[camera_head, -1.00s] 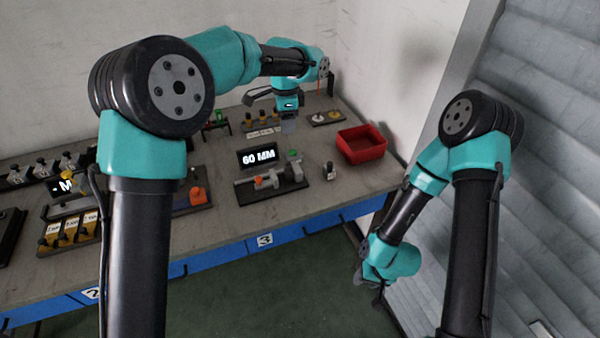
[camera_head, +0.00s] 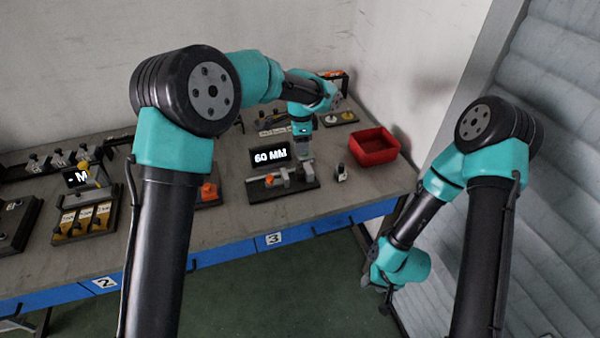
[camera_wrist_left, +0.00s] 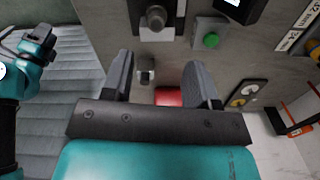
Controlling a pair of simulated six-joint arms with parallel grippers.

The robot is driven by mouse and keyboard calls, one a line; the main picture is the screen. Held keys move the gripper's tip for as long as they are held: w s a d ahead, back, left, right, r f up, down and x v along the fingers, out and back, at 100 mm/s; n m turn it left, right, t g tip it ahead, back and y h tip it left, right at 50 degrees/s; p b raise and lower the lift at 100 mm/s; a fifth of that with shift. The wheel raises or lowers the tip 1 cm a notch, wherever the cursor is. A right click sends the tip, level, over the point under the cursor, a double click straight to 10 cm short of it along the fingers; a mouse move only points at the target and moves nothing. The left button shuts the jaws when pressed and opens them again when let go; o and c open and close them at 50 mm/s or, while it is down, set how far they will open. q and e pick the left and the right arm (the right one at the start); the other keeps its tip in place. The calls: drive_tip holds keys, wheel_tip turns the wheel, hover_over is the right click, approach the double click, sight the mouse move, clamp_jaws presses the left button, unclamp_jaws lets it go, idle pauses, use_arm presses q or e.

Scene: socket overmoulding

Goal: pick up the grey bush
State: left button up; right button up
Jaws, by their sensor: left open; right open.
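No piece can be named the grey bush with certainty. A grey cylindrical piece (camera_wrist_left: 155,18) stands on the measuring fixture at the top of the left wrist view. A small piece with a dark body and pale grey part (camera_wrist_left: 147,76) shows between my fingers, farther down on the table; it stands right of the fixture in the head view (camera_head: 341,173). My left gripper (camera_head: 304,154) is open and empty, above the right end of the fixture (camera_head: 262,195); its spread fingers show in the wrist view (camera_wrist_left: 160,75). My right gripper (camera_head: 381,285) is open, low beside the table.
A display reading 60 MM (camera_head: 269,157) stands behind the fixture. Two round dishes (camera_head: 339,118) lie farther back.

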sight(300, 165)
use_arm(q)
drive_tip(key=shift+f, duration=1.85)
drive_tip(key=shift+f, duration=0.1)
drive_tip(key=f, duration=0.4)
drive_tip(key=shift+s+a, duration=0.1)
drive_tip(key=shift+s, duration=0.25)
drive_tip(key=shift+f, duration=0.5)
drive_tip(key=shift+c, duration=0.4)
clamp_jaws()
drive_tip(key=shift+r, duration=0.1)
